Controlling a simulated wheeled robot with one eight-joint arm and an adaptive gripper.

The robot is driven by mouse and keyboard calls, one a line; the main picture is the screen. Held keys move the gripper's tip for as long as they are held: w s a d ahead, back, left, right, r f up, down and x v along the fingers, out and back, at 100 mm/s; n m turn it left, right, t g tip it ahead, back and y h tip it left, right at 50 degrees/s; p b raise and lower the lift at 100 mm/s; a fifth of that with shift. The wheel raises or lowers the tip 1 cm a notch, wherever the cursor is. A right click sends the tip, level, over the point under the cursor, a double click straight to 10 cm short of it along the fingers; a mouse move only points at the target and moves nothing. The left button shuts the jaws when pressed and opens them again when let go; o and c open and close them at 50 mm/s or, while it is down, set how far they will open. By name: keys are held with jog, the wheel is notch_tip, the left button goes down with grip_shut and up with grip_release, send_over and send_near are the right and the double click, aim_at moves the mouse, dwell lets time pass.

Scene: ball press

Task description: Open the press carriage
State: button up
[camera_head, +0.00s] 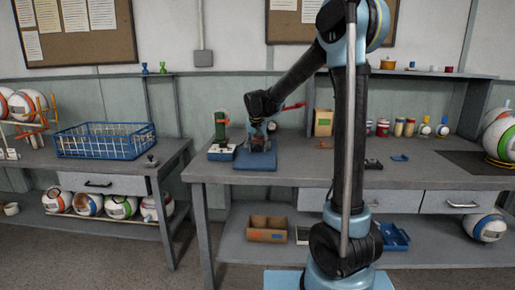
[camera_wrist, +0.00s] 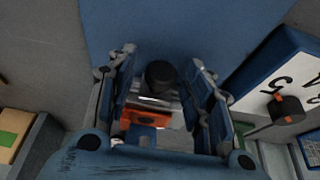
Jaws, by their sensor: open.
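The press (camera_head: 262,146) is a small dark assembly on a blue base plate (camera_head: 256,164), toward the left of the main workbench. My gripper (camera_head: 258,133) reaches down over it and hides much of it. In the wrist view a round black knob (camera_wrist: 160,74) lies between the open fingers of my gripper (camera_wrist: 163,64). Gaps show on both sides of the knob. Below it in that view are a metal bar and an orange block (camera_wrist: 143,117). I cannot tell which part is the carriage or whether it is open.
A green device (camera_head: 220,126) on a blue and white box (camera_head: 221,153) stands close left of the press. A red bar (camera_head: 293,106) juts out right of my gripper. A cardboard box (camera_head: 323,122) stands behind to the right. A blue wire basket (camera_head: 104,142) sits on the left bench.

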grip_shut()
jog(key=s, duration=1.4)
jog(key=shift+s+a, duration=0.3)
grip_release()
jog(key=shift+r, duration=0.2)
jog(key=v, duration=1.1)
jog(key=shift+r, duration=0.25)
jog(key=shift+s, duration=0.15)
